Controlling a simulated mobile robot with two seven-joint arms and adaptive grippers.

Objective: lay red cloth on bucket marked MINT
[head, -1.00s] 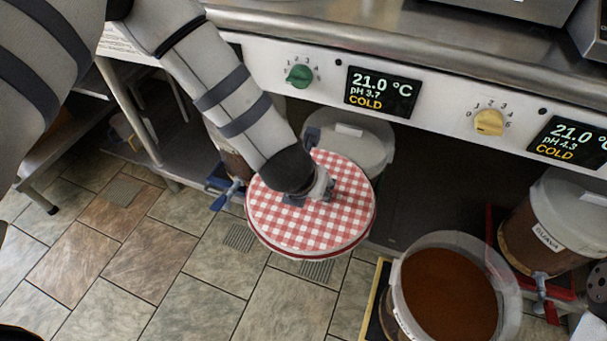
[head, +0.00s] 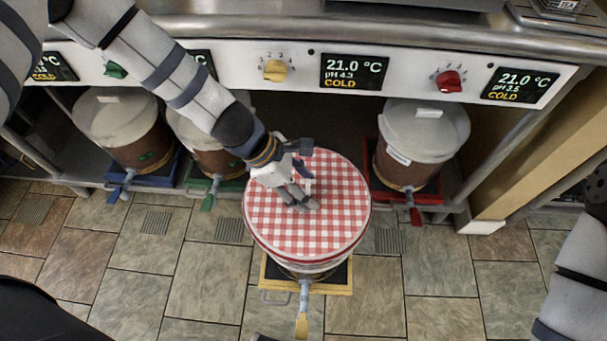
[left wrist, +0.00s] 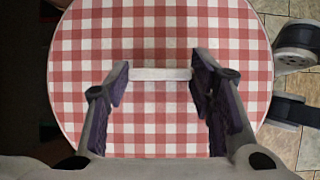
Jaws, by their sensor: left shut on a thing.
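The red cloth (head: 336,222) is a round red-and-white checked cover. It is above or on the bucket (head: 312,269) that stands on the yellow-edged tray; I cannot tell whether they touch. The cloth hides that bucket's top, and I can read no MINT label. My left gripper (head: 301,188) is over the middle of the cloth. In the left wrist view the left gripper (left wrist: 160,88) is shut on a white bar (left wrist: 160,74) at the cloth's centre, and the cloth (left wrist: 160,30) fills most of the view.
Lidded buckets stand under the counter on a blue tray (head: 150,184), a green tray (head: 226,186) and a red tray (head: 436,208). A panel with knobs and displays (head: 354,72) runs above. A yellow tap (head: 302,322) sticks out at the front. Tiled floor is clear in front.

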